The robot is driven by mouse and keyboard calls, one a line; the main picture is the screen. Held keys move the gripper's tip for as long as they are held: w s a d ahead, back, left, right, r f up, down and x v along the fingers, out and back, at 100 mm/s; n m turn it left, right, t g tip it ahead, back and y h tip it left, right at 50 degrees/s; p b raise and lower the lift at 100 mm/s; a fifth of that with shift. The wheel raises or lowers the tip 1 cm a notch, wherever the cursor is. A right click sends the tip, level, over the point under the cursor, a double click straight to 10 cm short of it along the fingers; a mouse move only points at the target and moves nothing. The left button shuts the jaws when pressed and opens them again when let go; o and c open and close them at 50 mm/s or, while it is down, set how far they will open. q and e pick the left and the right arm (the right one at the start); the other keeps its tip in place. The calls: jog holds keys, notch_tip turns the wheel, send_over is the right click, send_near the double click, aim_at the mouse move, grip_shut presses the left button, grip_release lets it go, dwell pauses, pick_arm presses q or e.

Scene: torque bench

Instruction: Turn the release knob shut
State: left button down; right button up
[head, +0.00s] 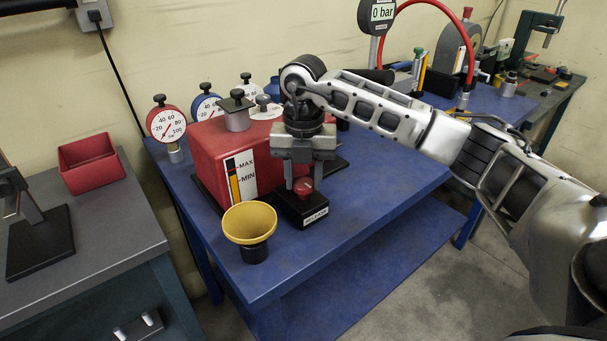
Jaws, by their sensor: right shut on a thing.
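The release knob (303,185) is a small red knob on top of a black block (300,210) with a pale label on its front. The block stands on the blue bench, in front of the red tank. My right gripper (303,178) points down from above and is shut on the red knob. The gripper body hides the knob's back and upper part. The label's text is too small to read. My left gripper is not in view.
A red tank (216,152) with a MAX/MIN level strip stands behind-left of the block. A yellow funnel (249,223) stands close at left. Dial gauges (166,124) line the back. The blue bench (370,205) is clear to the right.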

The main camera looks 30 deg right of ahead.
aim_at(303, 182)
jog(key=shift+r+m, duration=0.1)
jog(key=shift+m, duration=0.3)
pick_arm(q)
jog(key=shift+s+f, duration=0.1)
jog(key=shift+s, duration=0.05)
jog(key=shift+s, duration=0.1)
pick_arm(e)
jog(key=o, duration=1)
notch_tip(303, 182, up, 7)
jog(key=shift+w+r+b, duration=0.1)
jog(key=shift+r+b, duration=0.05)
jog(key=shift+b, duration=0.25)
pick_arm(q)
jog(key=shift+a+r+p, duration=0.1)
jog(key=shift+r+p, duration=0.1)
jog(key=shift+p, duration=0.75)
pick_arm(e)
jog(key=shift+r, duration=4.3)
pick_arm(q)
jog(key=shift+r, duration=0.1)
